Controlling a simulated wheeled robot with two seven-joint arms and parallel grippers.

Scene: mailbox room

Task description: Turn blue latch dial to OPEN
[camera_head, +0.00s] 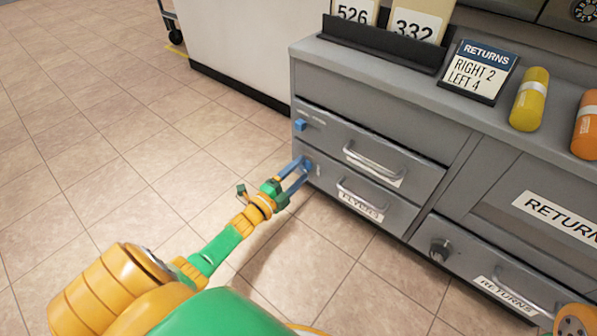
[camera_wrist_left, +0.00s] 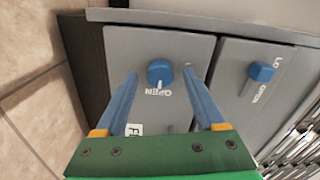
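Two blue latch dials sit at the left edge of the grey drawer fronts. The lower one (camera_head: 308,164) is on the FLYERS drawer; in the left wrist view this round dial (camera_wrist_left: 160,71) has a white mark pointing toward the word OPEN. The upper dial (camera_head: 300,125) is on the drawer above; the left wrist view also shows it (camera_wrist_left: 262,72), with OPEN printed beside it. My left gripper (camera_head: 300,168) is open at the lower dial, its blue fingers on either side of it in the left wrist view (camera_wrist_left: 161,73). I cannot tell whether they touch it. My right gripper is out of view.
Metal handles (camera_head: 374,160) stick out from the drawers. A black knob (camera_head: 440,250) is on the RETURNS drawer at right. A RETURNS sign (camera_head: 480,70), a yellow cylinder (camera_head: 529,100) and an orange cylinder (camera_head: 586,125) stand on the countertop. The tiled floor at left is clear.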

